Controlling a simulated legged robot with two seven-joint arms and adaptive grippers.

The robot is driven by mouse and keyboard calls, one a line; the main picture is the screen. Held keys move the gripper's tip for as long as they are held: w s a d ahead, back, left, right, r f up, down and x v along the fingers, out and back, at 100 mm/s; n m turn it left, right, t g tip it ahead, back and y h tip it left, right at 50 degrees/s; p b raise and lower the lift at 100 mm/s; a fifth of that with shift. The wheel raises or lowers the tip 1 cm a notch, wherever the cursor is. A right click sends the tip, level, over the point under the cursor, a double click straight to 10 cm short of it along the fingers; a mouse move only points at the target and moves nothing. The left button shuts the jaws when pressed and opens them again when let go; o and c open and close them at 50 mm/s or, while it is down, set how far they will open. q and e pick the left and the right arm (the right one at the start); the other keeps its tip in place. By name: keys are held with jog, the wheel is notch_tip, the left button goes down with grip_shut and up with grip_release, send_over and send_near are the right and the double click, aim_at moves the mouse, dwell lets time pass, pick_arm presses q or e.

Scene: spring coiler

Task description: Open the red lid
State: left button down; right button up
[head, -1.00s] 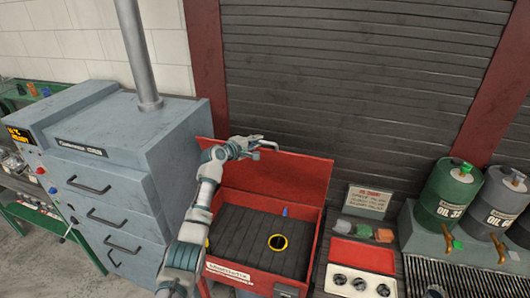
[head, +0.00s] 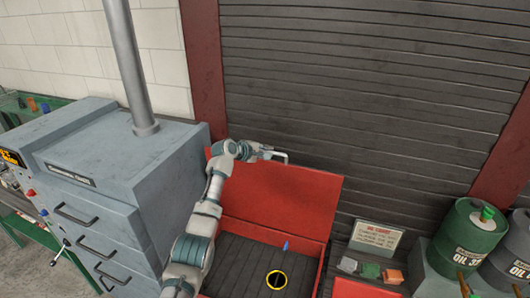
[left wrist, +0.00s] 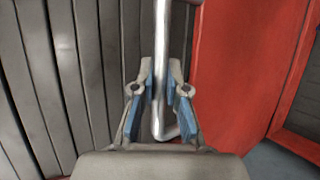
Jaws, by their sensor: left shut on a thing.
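The red lid (head: 285,200) stands raised, upright at the back of the red box (head: 322,262) in the head view, and its inner face shows. The lid also shows in the left wrist view (left wrist: 245,75). My left gripper (head: 264,153) is at the lid's top edge. In the left wrist view my left gripper (left wrist: 160,88) is shut on the metal handle (left wrist: 161,60), with the bar between its blue-padded fingers. My right gripper is not in view.
A grey cabinet (head: 130,200) with drawers and a pipe (head: 128,65) stands left of the box. A sign (head: 376,236), small coloured blocks (head: 370,270) and a green oil drum (head: 467,235) are on the right. A grey slatted shutter (head: 380,90) is behind the lid.

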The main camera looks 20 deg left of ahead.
pick_arm(q)
jog(key=shift+d+f, duration=0.25)
jog(key=shift+f, duration=0.05)
jog(key=c, duration=1.3)
grip_release()
jog(key=shift+o, duration=0.6)
jog(key=shift+w+d, duration=0.1)
jog(key=shift+d+r, duration=0.1)
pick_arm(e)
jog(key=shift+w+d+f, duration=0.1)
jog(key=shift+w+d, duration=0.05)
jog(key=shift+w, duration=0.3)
pick_arm(q)
jog(key=shift+s+a+r, duration=0.2)
jog(key=shift+s+r, duration=0.05)
jog(key=v, duration=1.1)
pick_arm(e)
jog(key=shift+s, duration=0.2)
pick_arm(q)
jog(key=shift+w, duration=0.1)
